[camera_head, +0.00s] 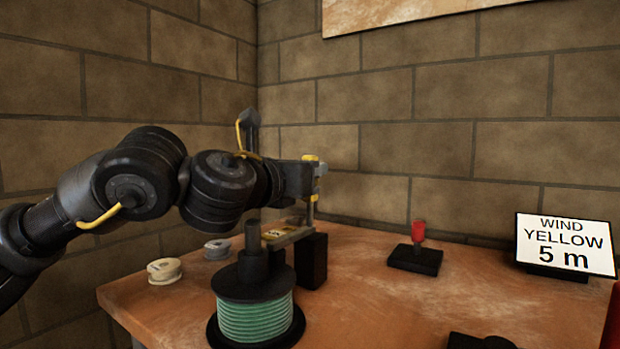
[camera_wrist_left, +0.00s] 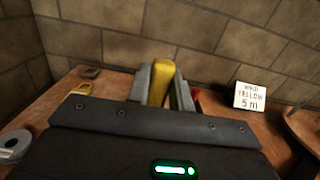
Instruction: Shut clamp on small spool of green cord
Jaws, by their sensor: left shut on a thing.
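The spool of green cord (camera_head: 255,318) stands upright on the table in the head view, with black flanges and a dark post (camera_head: 256,238) rising from its top. Just behind and right of it is the clamp, a black block (camera_head: 311,262) with a grey bar (camera_head: 290,236) reaching left toward the post. Whether the bar touches the post or spool, I cannot tell. My left gripper (camera_head: 313,182) is above the clamp. In the left wrist view its grey fingers (camera_wrist_left: 166,88) are shut on a yellow lever (camera_wrist_left: 160,78), apparently the clamp's handle. My right gripper is not visible.
Two pale spools (camera_head: 164,271) (camera_head: 217,249) sit on the table (camera_head: 370,305) left of the green one. A red peg on a black base (camera_head: 415,260) and a sign reading "WIND YELLOW 5 m" (camera_head: 566,245) stand at the right. Brick walls close the back and left.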

